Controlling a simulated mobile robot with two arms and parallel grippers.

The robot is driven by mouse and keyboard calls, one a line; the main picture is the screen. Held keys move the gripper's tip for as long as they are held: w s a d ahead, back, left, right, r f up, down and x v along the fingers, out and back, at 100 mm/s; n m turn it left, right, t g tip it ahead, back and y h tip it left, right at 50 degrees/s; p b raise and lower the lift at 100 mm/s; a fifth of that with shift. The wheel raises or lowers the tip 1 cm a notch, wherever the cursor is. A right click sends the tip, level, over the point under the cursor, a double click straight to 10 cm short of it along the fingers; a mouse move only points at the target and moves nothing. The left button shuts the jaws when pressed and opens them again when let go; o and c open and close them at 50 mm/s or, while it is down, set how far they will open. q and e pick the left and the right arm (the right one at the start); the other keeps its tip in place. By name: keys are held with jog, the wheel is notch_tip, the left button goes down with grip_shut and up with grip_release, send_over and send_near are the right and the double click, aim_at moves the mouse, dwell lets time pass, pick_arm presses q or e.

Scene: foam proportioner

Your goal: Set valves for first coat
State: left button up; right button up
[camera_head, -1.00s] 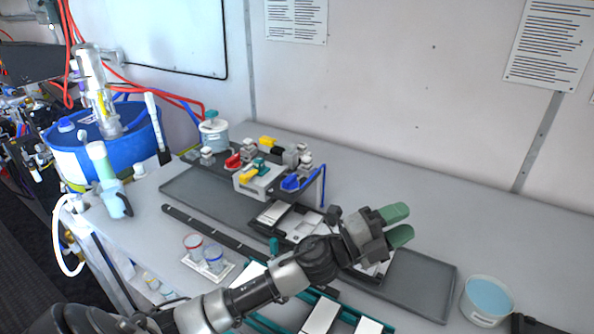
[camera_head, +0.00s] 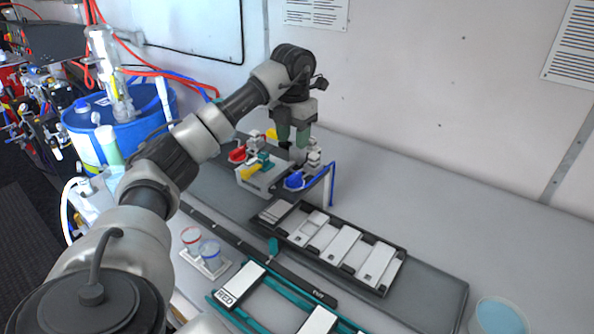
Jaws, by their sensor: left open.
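The valve block (camera_head: 262,179) stands at the back of the grey bench, a light box with coloured handles. A red handle (camera_head: 238,154) is at its left, a yellow handle (camera_head: 250,172) and a teal handle (camera_head: 264,158) are on its front, and a blue handle (camera_head: 294,180) is at its right. Another yellow handle (camera_head: 271,134) shows behind, partly hidden by my arm. My left gripper (camera_head: 292,135) is open and points down over the back of the block, its green fingers behind the teal handle. Whether a finger touches anything is unclear. My right gripper is not in view.
A black rack of white plates (camera_head: 342,245) lies on a dark tray (camera_head: 430,290) right of the valves. Two small cups (camera_head: 200,246) stand in front. A teal frame holds a plate marked RED (camera_head: 240,285). A blue drum (camera_head: 135,128) is at left. The bench at back right is clear.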

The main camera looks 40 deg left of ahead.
aim_at(294, 176)
pick_arm(q)
notch_tip(294, 176, down, 10)
jog(key=shift+d+f+p, duration=0.1)
jog(key=shift+f+p, duration=0.15)
jog(key=shift+p, duration=1)
grip_shut()
